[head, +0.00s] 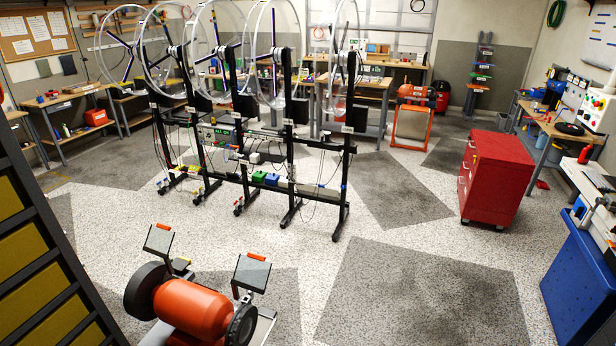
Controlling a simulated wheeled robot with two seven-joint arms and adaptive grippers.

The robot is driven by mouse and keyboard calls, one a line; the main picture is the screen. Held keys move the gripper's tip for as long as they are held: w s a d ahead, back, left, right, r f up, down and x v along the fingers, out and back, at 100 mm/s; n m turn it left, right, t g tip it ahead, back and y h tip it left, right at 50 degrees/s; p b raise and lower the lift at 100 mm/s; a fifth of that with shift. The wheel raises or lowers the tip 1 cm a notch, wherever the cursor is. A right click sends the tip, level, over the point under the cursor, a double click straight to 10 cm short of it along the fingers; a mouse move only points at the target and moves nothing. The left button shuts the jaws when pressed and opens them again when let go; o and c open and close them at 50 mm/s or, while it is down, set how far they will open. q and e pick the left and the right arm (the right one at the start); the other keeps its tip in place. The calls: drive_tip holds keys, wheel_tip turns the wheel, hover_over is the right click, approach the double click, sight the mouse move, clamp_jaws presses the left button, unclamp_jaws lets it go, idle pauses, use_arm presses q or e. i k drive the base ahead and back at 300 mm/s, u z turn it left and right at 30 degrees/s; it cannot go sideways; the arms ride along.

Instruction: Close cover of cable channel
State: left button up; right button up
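A black frame (289,150) with several upright posts stands in the middle of the head view. It carries several large clear acrylic wheels (273,50) at its top. A grey horizontal rail (318,190) runs low along the frame, with small blue, green and yellow boxes and loose cables around it. This rail may be the cable channel; at this distance I cannot tell its cover or whether that is open or closed. Neither of my grippers is in view.
An orange grinder-like machine (193,308) stands in the near foreground. A dark rack with yellow panels (25,255) fills the left edge. A red drawer cabinet (495,178) and a blue bin (578,285) stand at right. The speckled floor between the frame and cabinet is clear.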

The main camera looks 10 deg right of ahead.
sight(322, 191)
drive_tip(key=z, duration=1.1)
drive_tip(key=i, duration=8.8)
drive_tip(key=u, duration=3.55)
